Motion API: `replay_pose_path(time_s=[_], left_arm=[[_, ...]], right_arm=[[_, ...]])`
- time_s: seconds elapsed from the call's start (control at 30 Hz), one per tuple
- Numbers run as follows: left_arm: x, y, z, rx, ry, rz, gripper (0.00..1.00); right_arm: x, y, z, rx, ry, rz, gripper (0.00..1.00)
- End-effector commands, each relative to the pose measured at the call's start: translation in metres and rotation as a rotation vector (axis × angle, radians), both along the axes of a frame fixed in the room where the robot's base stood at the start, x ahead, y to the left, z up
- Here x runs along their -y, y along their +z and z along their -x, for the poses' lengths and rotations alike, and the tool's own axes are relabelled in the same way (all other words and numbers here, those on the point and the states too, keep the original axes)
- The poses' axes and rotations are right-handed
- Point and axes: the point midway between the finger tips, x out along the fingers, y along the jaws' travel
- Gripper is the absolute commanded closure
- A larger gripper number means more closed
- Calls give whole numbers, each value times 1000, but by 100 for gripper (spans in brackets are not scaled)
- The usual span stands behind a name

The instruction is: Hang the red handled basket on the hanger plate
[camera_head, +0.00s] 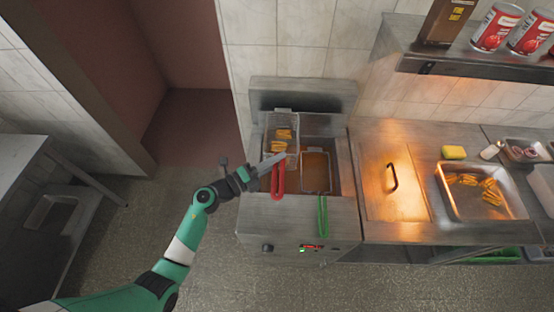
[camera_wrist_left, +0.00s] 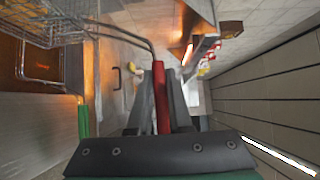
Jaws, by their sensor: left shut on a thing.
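The red-handled basket (camera_head: 282,148) is a wire basket with fries in it, at the back left of the fryer. Its red handle (camera_head: 278,182) points toward the front. My left gripper (camera_head: 272,163) is shut on this handle; in the left wrist view the red handle (camera_wrist_left: 160,98) lies between the two fingers and the wire basket (camera_wrist_left: 45,25) shows at the upper left. The hanger plate (camera_head: 325,97) is the upright metal back of the fryer. The basket's back edge is close to it; I cannot tell if it is hooked on. My right gripper is not in view.
A second basket (camera_head: 316,172) with a green handle (camera_head: 322,216) sits in the right of the fryer. To the right are a lidded metal counter (camera_head: 377,205), a tray of fries (camera_head: 450,200) and a yellow sponge (camera_head: 453,152). A shelf with red cans (camera_head: 497,27) overhangs the counter.

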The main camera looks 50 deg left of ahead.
Motion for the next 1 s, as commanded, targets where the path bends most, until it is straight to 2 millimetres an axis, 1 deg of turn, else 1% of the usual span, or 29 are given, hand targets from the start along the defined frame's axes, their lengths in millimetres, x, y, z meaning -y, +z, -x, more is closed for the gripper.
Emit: replay_pose_path(time_s=[0.47, 0.5, 0.67, 0.7, 0.9, 1.0], left_arm=[[0, -12, 0, 3, 0, -1, 100], [0, -11, 0, 3, 0, -1, 79], [0, -11, 0, 2, 0, -1, 50], [0, -11, 0, 2, 0, -1, 48], [0, -13, 0, -2, 0, 2, 48], [-1, -13, 5, -2, 0, 2, 48]], right_arm=[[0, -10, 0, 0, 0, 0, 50], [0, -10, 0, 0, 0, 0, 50], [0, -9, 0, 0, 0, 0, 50], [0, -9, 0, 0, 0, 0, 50], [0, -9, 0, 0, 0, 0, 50], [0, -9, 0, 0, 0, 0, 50]])
